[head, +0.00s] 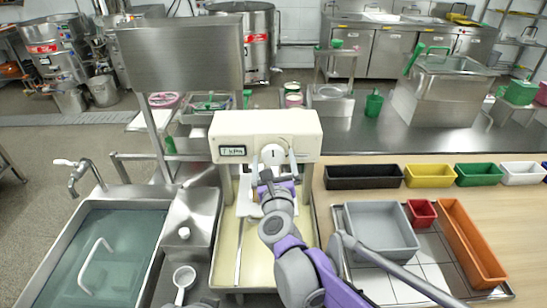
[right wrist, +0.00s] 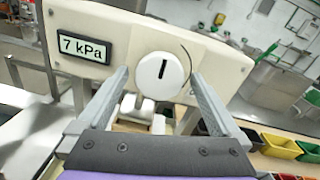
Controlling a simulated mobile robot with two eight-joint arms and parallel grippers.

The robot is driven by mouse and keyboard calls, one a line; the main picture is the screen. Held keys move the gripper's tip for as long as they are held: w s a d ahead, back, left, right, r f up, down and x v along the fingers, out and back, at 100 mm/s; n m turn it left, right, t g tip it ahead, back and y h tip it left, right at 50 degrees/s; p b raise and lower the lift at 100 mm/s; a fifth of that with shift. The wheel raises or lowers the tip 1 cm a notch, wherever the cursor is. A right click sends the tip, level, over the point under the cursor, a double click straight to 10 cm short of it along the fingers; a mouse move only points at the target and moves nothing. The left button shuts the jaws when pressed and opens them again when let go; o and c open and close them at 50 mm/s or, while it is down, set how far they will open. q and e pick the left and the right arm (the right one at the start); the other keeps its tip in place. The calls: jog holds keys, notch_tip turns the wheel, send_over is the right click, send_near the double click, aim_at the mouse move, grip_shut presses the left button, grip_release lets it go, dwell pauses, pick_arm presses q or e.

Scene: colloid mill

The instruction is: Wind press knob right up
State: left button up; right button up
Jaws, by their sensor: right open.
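The press is a cream box (head: 300,122) above a cream trough in the middle of the head view. Its front has a small display (head: 232,150), which reads 7 kPa in the right wrist view (right wrist: 83,47). The round white knob (head: 272,154) carries a dark pointer line that stands about upright. In the right wrist view the knob (right wrist: 160,76) lies between and beyond the fingers. My right gripper (right wrist: 160,85) is open and faces the knob, with a finger on either side; contact cannot be made out. My left gripper is not clearly visible.
A sink (head: 115,250) with water and a steel ledge lie left of the press. On the right, a wooden table holds a black bin (head: 363,177), a grey tub (head: 380,228), a red bin (head: 421,213) and an orange bin (head: 470,242). A steel panel (head: 180,55) rises behind left.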

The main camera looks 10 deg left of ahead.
jog(key=shift+w+a, duration=0.15)
jog(key=shift+w, duration=0.35)
jog(key=shift+c, duration=0.2)
jog(key=c, duration=1.2)
